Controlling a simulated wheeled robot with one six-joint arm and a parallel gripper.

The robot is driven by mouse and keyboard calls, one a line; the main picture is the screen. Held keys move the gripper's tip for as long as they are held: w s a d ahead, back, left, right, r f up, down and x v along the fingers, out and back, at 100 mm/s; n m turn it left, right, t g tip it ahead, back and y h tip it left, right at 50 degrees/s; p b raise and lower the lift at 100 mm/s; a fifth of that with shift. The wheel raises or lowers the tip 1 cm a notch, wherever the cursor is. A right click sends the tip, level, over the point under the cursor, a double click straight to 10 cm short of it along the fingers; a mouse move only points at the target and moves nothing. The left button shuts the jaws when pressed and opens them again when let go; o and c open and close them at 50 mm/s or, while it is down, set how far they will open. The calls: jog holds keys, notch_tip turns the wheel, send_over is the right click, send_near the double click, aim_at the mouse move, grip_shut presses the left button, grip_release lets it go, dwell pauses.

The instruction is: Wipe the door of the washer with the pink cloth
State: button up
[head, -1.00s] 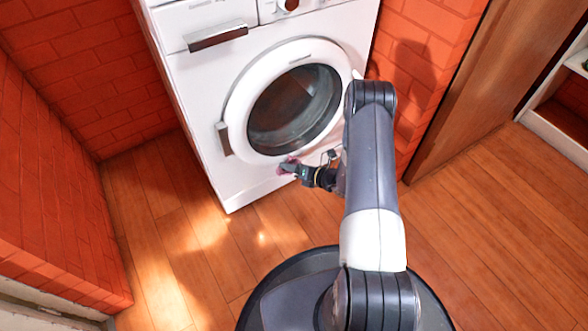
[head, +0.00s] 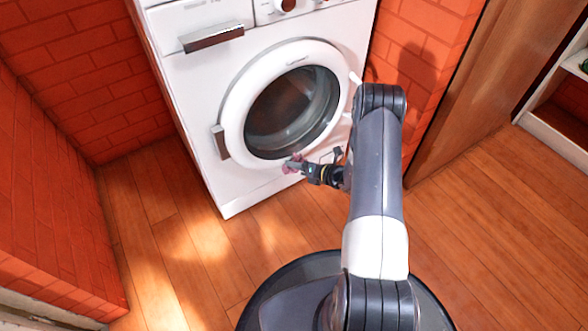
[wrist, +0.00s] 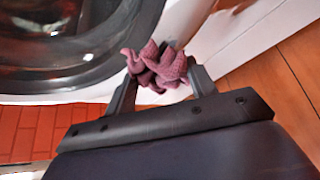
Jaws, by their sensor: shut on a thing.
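The washer (head: 185,95) is white and stands against the brick wall, with its round door (head: 232,115) shut. The door has a white rim and dark glass, and its lower part shows close up in the wrist view (wrist: 60,85). My gripper (head: 297,166) is shut on the pink cloth (head: 290,165), at the lower edge of the door. In the wrist view the crumpled cloth (wrist: 157,66) sits between the two fingertips, beside the door rim. It overlaps the rim's edge in the picture; I cannot tell whether it touches.
A brick wall (head: 75,90) runs left of and behind the washer. A wooden door or panel (head: 460,80) and a white shelf (head: 555,140) stand at the right. The wooden floor (head: 165,230) in front is clear.

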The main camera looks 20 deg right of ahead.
aim_at(286, 168)
jog(key=d+b, duration=0.1)
jog(key=d, duration=0.1)
jog(key=w+d, duration=0.1)
jog(key=shift+w+d+b, duration=0.15)
jog(key=shift+d+b, duration=0.2)
jog(key=shift+b, duration=0.05)
jog(key=shift+a, duration=0.1)
jog(key=shift+s+a, duration=0.3)
jog(key=shift+a, duration=0.55)
jog(key=shift+s+a, duration=0.3)
jog(key=shift+a, duration=0.55)
jog(key=shift+s+a, duration=0.2)
jog(key=shift+a, duration=0.7)
jog(key=shift+s+a, duration=0.2)
jog(key=shift+a, duration=0.7)
jog(key=s+d, duration=0.2)
jog(key=s, duration=0.3)
jog(key=shift+s+p, duration=0.3)
jog(key=shift+s, duration=0.1)
